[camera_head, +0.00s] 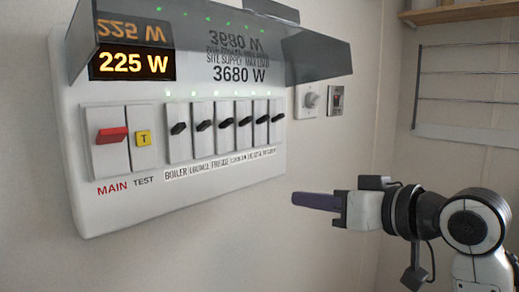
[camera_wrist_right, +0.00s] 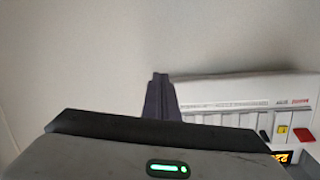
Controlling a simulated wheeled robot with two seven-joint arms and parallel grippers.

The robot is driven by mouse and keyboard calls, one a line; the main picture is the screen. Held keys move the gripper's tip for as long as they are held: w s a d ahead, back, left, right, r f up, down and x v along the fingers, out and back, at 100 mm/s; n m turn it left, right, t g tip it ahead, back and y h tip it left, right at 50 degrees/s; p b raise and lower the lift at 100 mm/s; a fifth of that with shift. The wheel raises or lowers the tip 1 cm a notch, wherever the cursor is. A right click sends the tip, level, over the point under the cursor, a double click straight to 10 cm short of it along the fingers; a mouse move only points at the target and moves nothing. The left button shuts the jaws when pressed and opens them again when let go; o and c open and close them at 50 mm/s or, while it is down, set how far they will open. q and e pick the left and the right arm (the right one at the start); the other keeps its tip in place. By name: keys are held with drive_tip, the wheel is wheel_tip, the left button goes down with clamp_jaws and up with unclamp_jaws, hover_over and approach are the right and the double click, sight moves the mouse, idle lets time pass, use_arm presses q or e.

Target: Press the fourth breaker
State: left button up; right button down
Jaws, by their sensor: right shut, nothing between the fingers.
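A white breaker panel (camera_head: 180,205) hangs on the wall in the head view, with a row of black toggles right of the red main switch (camera_head: 111,135) and yellow test button (camera_head: 143,139). Counting from the left in that row, the fourth breaker (camera_head: 244,122) has its black lever tilted like its neighbours; its label is too small to read. My right gripper (camera_head: 297,200) is shut and empty, pointing left, below and right of the row, apart from the breakers. In the wrist view its fingers (camera_wrist_right: 160,90) are beside the panel (camera_wrist_right: 240,90). My left gripper is not in view.
A tinted cover (camera_head: 300,62) is raised over the panel top. A display (camera_head: 133,64) reads 225 W; printed text gives 3680 W. Green lights glow above the breakers. A wire rack (camera_head: 465,75) is farther right.

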sight(242, 109)
drive_tip(key=s+r+n+y, duration=0.1)
drive_tip(key=s+r+n, duration=0.1)
drive_tip(key=s+r, duration=0.3)
drive_tip(key=s+a+r+n+y, duration=0.1)
drive_tip(key=s+r, duration=0.4)
drive_tip(key=r, duration=0.7)
drive_tip(key=shift+a+r+n+g+p, duration=0.35)
drive_tip(key=shift+n+g+p, duration=0.1)
drive_tip(key=shift+n, duration=0.15)
drive_tip(key=p+x, duration=0.1)
drive_tip(key=x, duration=0.9)
drive_tip(key=shift+w+p, duration=0.1)
drive_tip(key=shift+p, duration=0.2)
